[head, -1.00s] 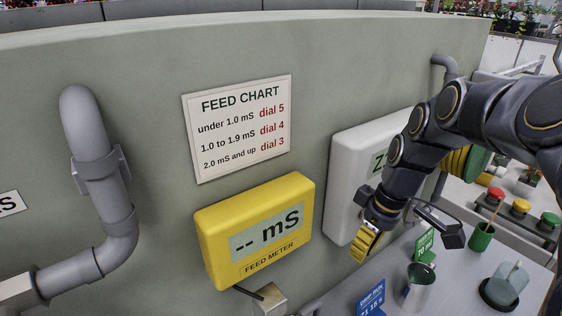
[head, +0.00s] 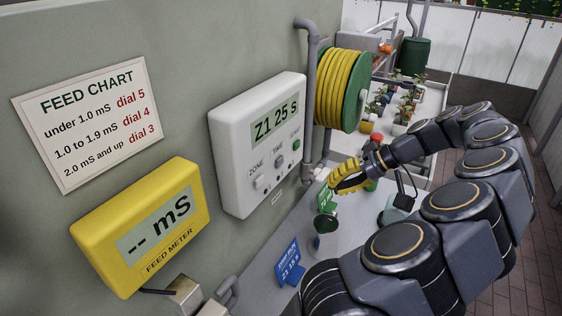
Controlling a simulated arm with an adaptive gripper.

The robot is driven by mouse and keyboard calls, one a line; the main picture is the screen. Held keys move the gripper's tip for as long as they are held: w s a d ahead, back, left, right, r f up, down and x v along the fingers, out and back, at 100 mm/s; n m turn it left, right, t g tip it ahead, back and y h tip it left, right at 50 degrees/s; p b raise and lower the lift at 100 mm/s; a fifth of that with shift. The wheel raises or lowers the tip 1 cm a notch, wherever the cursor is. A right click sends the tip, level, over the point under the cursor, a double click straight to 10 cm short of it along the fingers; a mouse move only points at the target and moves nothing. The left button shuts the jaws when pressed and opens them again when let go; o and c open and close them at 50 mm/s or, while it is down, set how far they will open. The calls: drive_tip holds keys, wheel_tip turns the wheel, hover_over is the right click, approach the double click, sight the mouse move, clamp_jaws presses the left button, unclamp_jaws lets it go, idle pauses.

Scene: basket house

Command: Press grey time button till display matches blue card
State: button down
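The white control box (head: 232,145) on the wall shows "Z1 25 S" on its display (head: 273,122). Below the display are a pale ZONE button (head: 259,182), the grey TIME button (head: 280,162) and a greenish START button (head: 296,145). The blue card (head: 288,263) stands on the bench below the box. Its small lettering looks like "Z1 15 S", but the digits are hard to read. My gripper (head: 335,184), with yellow fingers, is right of the box and apart from the buttons, above the bench. Its fingers overlap from this angle.
A yellow feed meter (head: 105,240) and a feed chart (head: 85,120) are on the wall at left. A yellow hose reel (head: 340,85) is beyond the box.

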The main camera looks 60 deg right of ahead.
drive_tip(key=shift+w, duration=0.1)
approach(276, 175)
drive_tip(key=shift+w+a+f, duration=0.3)
drive_tip(key=shift+w+f, duration=0.15)
drive_tip(key=shift+f, duration=0.25)
drive_tip(key=shift+w+a+f, duration=0.3)
drive_tip(key=shift+w+f, duration=0.15)
drive_tip(key=shift+f, duration=0.3)
drive_tip(key=shift+w+a+f, duration=0.25)
drive_tip(key=shift+w+f, duration=0.15)
drive_tip(key=shift+f, duration=0.3)
drive_tip(key=shift+w, duration=0.1)
drive_tip(key=shift+w, duration=0.3)
drive_tip(key=shift+w, duration=0.45)
idle(0.4)
drive_tip(key=shift+s, duration=0.9)
